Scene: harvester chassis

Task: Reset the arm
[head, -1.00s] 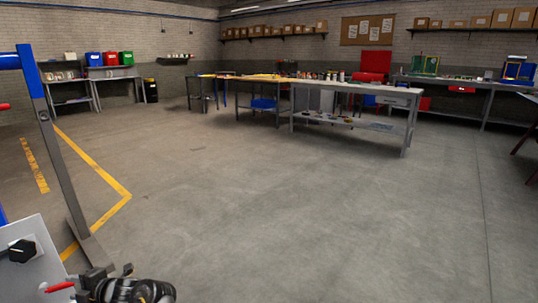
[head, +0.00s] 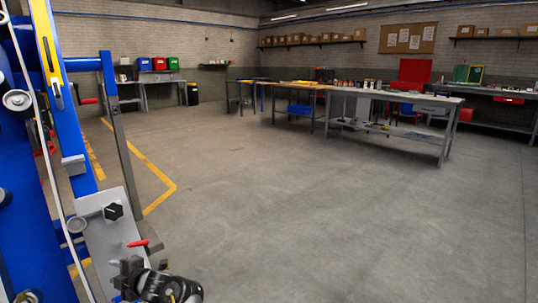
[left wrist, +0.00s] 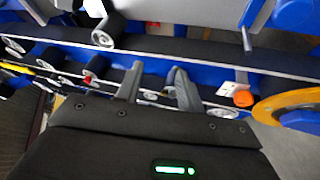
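The blue harvester chassis (head: 25,215) fills the left edge of the head view, with rollers, a belt and a grey side panel (head: 108,232) carrying a black knob (head: 113,211) and a red lever (head: 138,243). My left gripper (head: 127,277) is low in the head view, beside the panel's lower part. In the left wrist view its two grey fingers (left wrist: 156,85) are apart, with nothing seen held between them. Belts, small rollers and blue frame of the chassis lie beyond the fingers; contact cannot be told. An orange knob (left wrist: 243,98) and a yellow-rimmed wheel (left wrist: 290,110) show at right. My right gripper is not in view.
The grey floor (head: 300,220) is open in the middle and right. A grey workbench (head: 400,96) with items on it stands farther back. A yellow floor line (head: 155,170) runs near the chassis. Colored bins (head: 158,64) stand on a back-left table.

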